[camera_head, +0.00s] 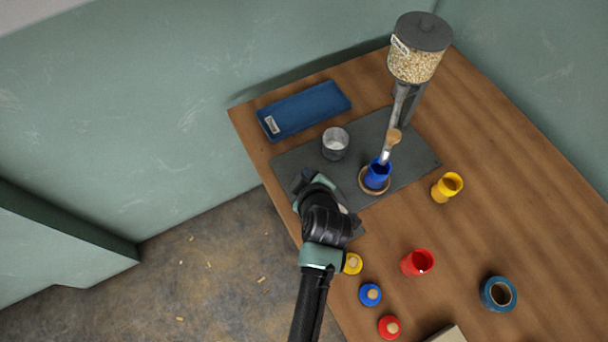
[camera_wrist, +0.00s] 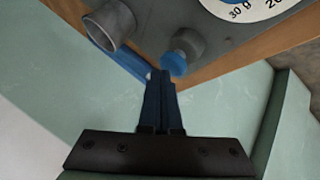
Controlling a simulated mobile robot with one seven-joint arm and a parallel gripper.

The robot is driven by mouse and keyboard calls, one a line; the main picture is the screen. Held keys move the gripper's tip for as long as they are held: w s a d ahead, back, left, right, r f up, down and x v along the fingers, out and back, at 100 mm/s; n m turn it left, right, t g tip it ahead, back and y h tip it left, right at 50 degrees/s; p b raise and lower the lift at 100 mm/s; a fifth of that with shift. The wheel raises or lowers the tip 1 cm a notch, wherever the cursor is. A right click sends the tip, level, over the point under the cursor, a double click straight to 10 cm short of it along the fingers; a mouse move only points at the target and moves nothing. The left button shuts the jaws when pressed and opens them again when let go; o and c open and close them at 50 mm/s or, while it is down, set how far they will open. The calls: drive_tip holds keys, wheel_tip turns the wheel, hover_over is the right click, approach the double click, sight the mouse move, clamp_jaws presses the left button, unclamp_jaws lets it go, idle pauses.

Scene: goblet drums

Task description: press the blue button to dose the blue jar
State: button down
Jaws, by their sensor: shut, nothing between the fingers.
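The blue button (camera_wrist: 173,63) shows in the wrist view on a round grey boss of a grey housing. My gripper (camera_wrist: 163,76) is shut and empty, its dark fingertips right by the button's lower left side; I cannot tell if they touch it. In the head view my arm hides the button and the fingertips. A wooden piece (camera_head: 394,137) sits on the chute.
A dial (camera_wrist: 245,6) marked 30 g and a grey cup-like tube (camera_wrist: 108,24) are near the button. A metal cup (camera_head: 335,144) and blue tray (camera_head: 303,109) lie behind my arm. Yellow jar (camera_head: 446,187), red jar (camera_head: 417,262), tape roll (camera_head: 498,294) and several lids occupy the right and front.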

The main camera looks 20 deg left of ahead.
drive_tip(key=shift+f+b, duration=0.7)
drive_tip(key=shift+f, duration=0.25)
idle(0.5)
idle(0.3)
drive_tip(key=shift+r+p, duration=1.2)
drive_tip(key=shift+r, duration=0.3)
wheel_tip(320, 180, up, 5)
drive_tip(key=p, duration=0.4)
drive_tip(key=shift+r, duration=0.1)
